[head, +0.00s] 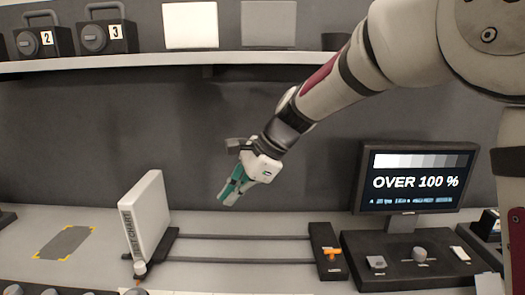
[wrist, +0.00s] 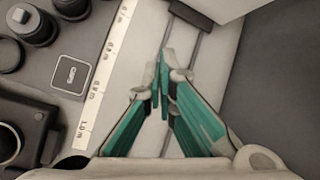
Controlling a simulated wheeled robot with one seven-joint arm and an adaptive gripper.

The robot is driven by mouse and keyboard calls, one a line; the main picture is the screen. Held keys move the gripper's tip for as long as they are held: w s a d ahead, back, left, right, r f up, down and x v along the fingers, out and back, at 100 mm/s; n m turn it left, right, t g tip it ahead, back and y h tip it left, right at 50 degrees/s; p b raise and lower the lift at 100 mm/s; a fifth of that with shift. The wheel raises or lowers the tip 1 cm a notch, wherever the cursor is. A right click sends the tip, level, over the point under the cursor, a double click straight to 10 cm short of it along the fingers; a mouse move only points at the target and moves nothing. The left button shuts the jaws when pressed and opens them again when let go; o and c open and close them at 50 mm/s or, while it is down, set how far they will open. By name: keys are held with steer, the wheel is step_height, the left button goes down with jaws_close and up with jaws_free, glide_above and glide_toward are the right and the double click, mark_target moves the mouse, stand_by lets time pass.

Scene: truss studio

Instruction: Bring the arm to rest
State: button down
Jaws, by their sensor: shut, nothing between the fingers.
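My gripper (head: 228,200) hangs in the air above the bench, in front of the dark back wall, with its green fingers pointing down and to the left. In the wrist view its fingertips (wrist: 163,85) meet, and nothing is between them. My arm comes in from the upper right of the head view. The gripper is apart from the bench and from the things on it.
A white test chart (head: 146,220) stands on two rails (head: 240,237) left of my gripper. A monitor (head: 415,180) reading "OVER 100 %" stands at the right behind a control panel (head: 420,265). A shelf (head: 190,58) with numbered cases runs above. A printed scale (wrist: 103,75) lies below.

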steer(key=s+d+r+n+t+h, duration=0.1)
steer(key=s+d+r+n+h, duration=0.15)
steer(key=s+d, duration=0.45)
steer(key=s+d+r+n+t+h, duration=0.1)
steer(key=s+d+r+n, duration=0.1)
steer(key=s+d+n, duration=0.35)
steer(key=s+d+f+n+h, duration=0.1)
steer(key=s+d+f+n, duration=0.1)
steer(key=s+d, duration=0.5)
steer(key=s+d+f+n+t+h, duration=0.1)
steer(key=s+d+n+h, duration=0.1)
steer(key=s+d, duration=0.5)
steer(key=shift+s+d+f+n, duration=0.2)
steer(key=shift+s+f+n, duration=0.3)
steer(key=shift+s, duration=0.65)
steer(key=c, duration=2.4)
jaws_free()
steer(key=shift+r+h, duration=0.2)
steer(key=shift+h, duration=0.05)
